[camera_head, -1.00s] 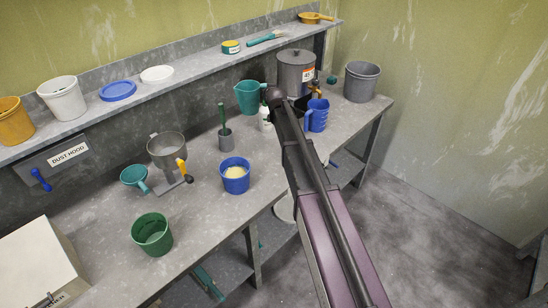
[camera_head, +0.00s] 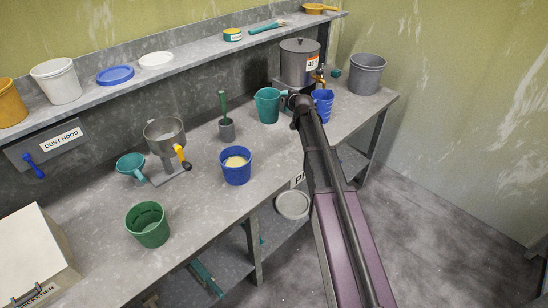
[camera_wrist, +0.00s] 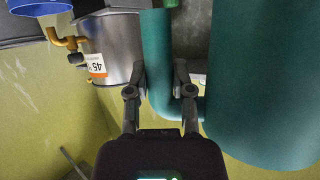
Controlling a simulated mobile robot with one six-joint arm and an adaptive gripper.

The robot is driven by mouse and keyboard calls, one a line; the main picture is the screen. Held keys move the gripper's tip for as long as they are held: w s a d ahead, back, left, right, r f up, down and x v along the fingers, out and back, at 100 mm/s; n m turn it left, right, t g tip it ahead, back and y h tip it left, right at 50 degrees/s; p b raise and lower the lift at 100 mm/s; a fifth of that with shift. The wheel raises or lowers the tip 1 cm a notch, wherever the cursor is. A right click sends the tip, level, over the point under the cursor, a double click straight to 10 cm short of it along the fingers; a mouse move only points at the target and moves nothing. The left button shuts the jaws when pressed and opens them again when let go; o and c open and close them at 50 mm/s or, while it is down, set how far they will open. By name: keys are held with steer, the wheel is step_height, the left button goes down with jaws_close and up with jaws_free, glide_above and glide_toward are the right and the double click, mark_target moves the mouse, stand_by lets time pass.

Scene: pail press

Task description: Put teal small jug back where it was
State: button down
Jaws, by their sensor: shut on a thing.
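The teal small jug (camera_head: 267,106) is upright at the back of the bench, left of the metal tank. My gripper (camera_head: 291,101) is shut on its handle, on the jug's right side. In the wrist view the handle (camera_wrist: 157,70) passes between the two fingers (camera_wrist: 160,92), and the jug's body fills the right side. I cannot tell whether the jug's base touches the bench or is just above it.
The metal tank (camera_head: 299,63) with a brass tap and a blue jug (camera_head: 322,104) stand close on the right. A grey bucket (camera_head: 367,74) is farther right.

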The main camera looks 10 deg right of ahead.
steer(key=s+d+f+n+g+y+b, duration=0.1)
steer(key=s+d+f+n+y+b, duration=0.3)
steer(key=s+f+b, duration=0.6)
step_height(320, 180, down, 4)
steer(key=d+b, duration=0.2)
steer(key=shift+r+y+b, duration=0.15)
steer(key=shift+y+b, duration=0.15)
steer(key=shift+b, duration=0.05)
steer(key=w+a, duration=0.2)
steer(key=w, duration=0.5)
steer(key=w+a+f+b, duration=0.1)
steer(key=w+a, duration=0.1)
steer(key=w, duration=0.5)
steer(key=shift+a+f, duration=0.2)
steer(key=shift+a, duration=0.15)
steer(key=shift+w+a+f+b, duration=0.1)
steer(key=shift+w+f+b, duration=0.2)
steer(key=shift+f+b, duration=0.65)
steer(key=shift+w+a+f+b, duration=0.1)
steer(key=shift+w+f+b, duration=0.15)
steer(key=shift+f+b, duration=0.7)
